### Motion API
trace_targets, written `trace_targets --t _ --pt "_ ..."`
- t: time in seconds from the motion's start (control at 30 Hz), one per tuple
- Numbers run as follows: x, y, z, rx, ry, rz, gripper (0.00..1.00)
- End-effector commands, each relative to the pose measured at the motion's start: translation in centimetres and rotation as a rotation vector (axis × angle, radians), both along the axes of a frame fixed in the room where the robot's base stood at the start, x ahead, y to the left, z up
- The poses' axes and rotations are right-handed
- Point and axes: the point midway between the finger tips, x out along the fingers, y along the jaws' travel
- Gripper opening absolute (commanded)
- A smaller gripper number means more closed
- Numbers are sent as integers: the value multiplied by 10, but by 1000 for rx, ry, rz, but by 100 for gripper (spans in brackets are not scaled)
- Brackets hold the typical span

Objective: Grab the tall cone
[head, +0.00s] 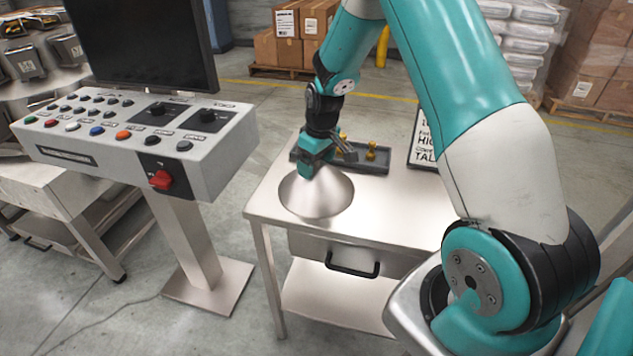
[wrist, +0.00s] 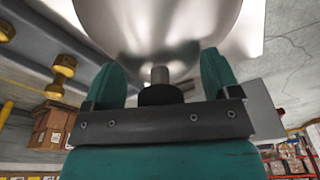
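A broad, shiny metal cone (head: 320,197) stands on the steel table, point up. In the wrist view its metal body (wrist: 160,30) fills the top, with a short stem and a black knob (wrist: 160,95) at its tip. My gripper (head: 308,168) is at the top of the cone and hides its tip in the head view. In the wrist view the two teal fingers of my gripper (wrist: 163,78) stand apart, one on each side of the stem and knob, with gaps visible on both sides. I see no other cone.
A dark tray (head: 375,169) with brass weights (head: 371,150) lies just behind the cone on the steel table (head: 400,205). A framed sign (head: 426,138) stands at the back right. A button console (head: 140,130) with a dark screen stands to the left.

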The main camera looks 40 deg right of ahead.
Motion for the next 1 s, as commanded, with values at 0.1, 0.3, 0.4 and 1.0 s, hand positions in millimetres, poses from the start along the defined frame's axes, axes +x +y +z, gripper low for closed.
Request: trace_targets --t 0.1,0.3,0.4,1.0 --pt "-1 0 -3 1 3 0 24" --pt "-2 1 -5 2 6 0 13" --pt "-1 1 -5 2 6 0 12" --pt "0 0 57 -1 -4 0 0"
